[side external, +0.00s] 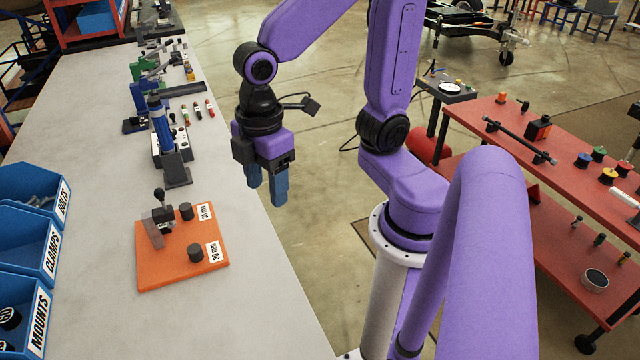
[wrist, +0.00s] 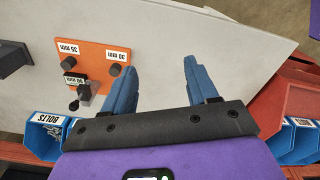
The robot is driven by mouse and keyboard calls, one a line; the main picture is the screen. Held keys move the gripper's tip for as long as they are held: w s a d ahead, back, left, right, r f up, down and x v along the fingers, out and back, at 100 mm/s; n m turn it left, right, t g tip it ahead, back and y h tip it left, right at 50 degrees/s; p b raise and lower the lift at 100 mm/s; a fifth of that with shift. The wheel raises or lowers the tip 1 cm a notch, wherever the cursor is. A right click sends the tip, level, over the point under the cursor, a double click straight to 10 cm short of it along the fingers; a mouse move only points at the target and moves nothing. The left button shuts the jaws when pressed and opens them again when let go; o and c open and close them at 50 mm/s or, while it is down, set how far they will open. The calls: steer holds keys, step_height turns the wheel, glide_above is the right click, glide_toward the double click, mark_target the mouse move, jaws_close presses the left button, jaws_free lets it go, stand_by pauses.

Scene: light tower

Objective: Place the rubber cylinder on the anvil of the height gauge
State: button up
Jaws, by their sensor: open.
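An orange board (side external: 165,273) lies on the grey bench and also shows in the wrist view (wrist: 92,53). Two short black cylinders stand upright on it, one by the 35 mm label (side external: 186,211) (wrist: 68,63) and one by the 30 mm label (side external: 195,252) (wrist: 114,70). My gripper (side external: 267,188) is open and empty, above the bench's right edge, apart from the board (wrist: 157,68).
Blue bins (side external: 22,245) line the bench's left side. A blue-columned instrument (side external: 160,125) and other tools stand behind the board. The bench in front and right of the board is bare. A red table (side external: 480,117) with parts stands at the right.

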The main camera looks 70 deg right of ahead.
steer(key=shift+o, duration=0.4)
steer(key=s+d+f, duration=0.1)
steer(key=s+d, duration=0.2)
steer(key=s, duration=0.5)
steer(key=shift+s+d+m, duration=0.15)
steer(key=shift+s+m, duration=0.05)
steer(key=shift+m, duration=0.2)
